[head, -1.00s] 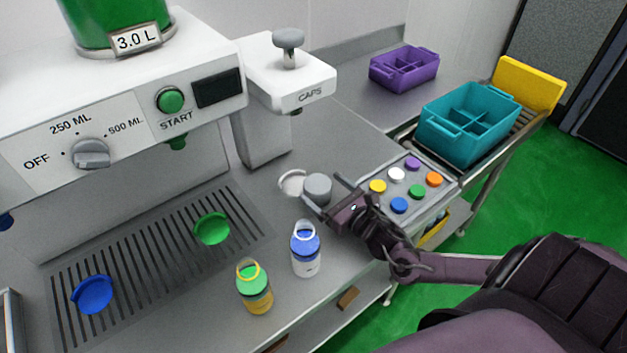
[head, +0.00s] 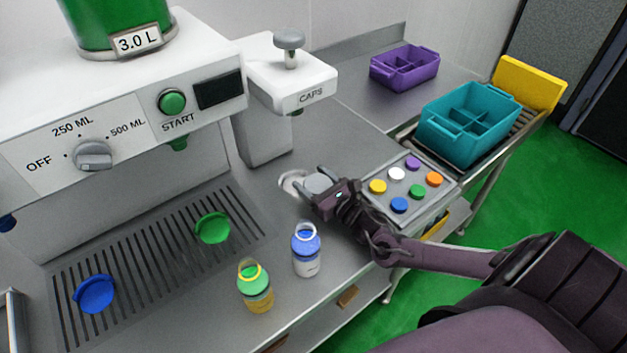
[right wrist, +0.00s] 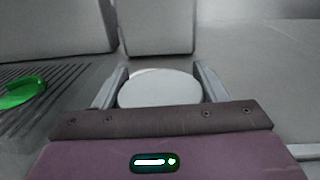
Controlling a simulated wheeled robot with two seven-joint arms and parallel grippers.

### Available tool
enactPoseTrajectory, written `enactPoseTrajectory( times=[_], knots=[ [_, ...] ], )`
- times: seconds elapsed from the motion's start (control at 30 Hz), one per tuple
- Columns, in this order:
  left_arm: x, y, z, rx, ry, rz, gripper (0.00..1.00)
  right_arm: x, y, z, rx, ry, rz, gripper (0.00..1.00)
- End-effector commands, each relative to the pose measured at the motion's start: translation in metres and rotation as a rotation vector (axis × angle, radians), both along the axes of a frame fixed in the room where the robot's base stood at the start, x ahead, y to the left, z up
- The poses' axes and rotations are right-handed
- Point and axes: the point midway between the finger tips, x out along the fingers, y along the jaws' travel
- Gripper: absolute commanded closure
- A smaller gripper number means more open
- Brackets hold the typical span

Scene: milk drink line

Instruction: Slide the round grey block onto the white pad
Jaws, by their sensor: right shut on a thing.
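The round grey block (head: 317,183) stands on the steel counter, just right of the round white pad (head: 287,184). My right gripper (head: 315,184) is shut on the block, with one finger on each side of it. In the right wrist view the block (right wrist: 160,91) sits between the two fingers, and a thin white strip of the pad (right wrist: 148,71) shows at its far edge. The block hides part of the pad; I cannot tell whether it overlaps it or only stands beside it. My left gripper is not in view.
The capping post (head: 263,140) rises behind the pad. A blue-capped bottle (head: 306,262) and a green-capped bottle (head: 256,296) stand near the front edge. A panel of coloured buttons (head: 420,205) lies to the right. The green cap (head: 212,228) is on the drip grate.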

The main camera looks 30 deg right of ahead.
Motion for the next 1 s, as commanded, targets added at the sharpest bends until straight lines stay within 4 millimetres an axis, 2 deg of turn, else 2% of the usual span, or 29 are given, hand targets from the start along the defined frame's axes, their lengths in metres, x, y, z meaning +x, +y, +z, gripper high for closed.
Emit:
enactPoseTrajectory(
  times=[0.03,0.1,0.13,0.27,0.7,1.0],
  knots=[
    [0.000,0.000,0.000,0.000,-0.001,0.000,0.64,0.000,0.000,0.000,0.000,0.000,0.000,0.53],
    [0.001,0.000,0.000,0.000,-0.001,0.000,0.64,0.000,0.000,0.000,0.000,0.000,0.000,0.63],
    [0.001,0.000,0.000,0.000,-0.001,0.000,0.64,0.000,0.000,0.000,0.000,0.000,0.000,0.64],
    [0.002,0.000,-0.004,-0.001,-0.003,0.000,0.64,0.005,0.002,-0.001,0.000,-0.002,0.000,0.64],
    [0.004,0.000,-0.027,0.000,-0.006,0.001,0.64,0.052,0.019,0.000,0.001,-0.004,0.000,0.64],
    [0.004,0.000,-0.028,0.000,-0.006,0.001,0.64,0.057,0.021,0.002,0.000,-0.001,0.000,0.64]
  ],
)
